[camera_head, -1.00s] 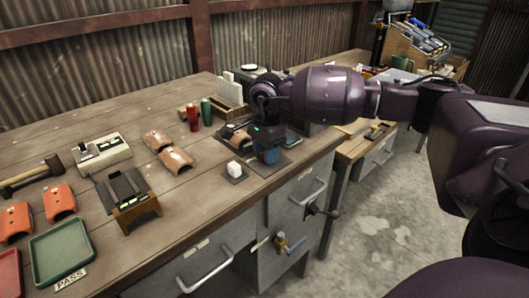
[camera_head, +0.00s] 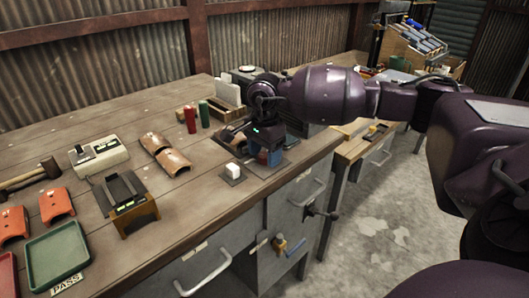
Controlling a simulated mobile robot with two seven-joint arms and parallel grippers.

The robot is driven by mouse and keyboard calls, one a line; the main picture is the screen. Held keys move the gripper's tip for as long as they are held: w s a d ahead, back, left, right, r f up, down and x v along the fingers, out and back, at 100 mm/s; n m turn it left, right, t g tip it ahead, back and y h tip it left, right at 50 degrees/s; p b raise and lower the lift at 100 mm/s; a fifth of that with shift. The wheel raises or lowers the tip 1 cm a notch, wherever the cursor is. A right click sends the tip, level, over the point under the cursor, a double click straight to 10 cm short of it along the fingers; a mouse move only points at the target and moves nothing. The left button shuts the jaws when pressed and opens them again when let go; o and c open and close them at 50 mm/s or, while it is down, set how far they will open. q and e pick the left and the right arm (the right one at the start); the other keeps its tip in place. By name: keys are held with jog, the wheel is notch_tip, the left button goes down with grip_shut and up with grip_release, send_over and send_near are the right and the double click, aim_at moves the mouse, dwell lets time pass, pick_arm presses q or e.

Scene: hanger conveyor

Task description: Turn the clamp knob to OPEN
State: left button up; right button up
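My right gripper (camera_head: 268,148) points down at the right end of the workbench, over a small blue and red part (camera_head: 274,158) on a dark plate (camera_head: 263,171). The gripper and wrist cover most of what is under them. I cannot make out a clamp knob or an OPEN mark there, nor whether the fingers touch anything or how far apart they are. My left gripper is not in view.
A white block on a dark pad (camera_head: 233,171) stands just left of the gripper. A red cylinder (camera_head: 190,120) and a green one (camera_head: 204,114) stand behind. A black-topped fixture (camera_head: 124,198), curved brown pieces (camera_head: 172,161) and a green tray (camera_head: 57,252) lie further left.

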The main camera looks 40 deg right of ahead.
aim_at(265, 154)
jog(key=shift+r, duration=0.45)
notch_tip(265, 154, up, 10)
jog(key=p, duration=0.1)
dwell(0.3)
jog(key=shift+f, duration=0.1)
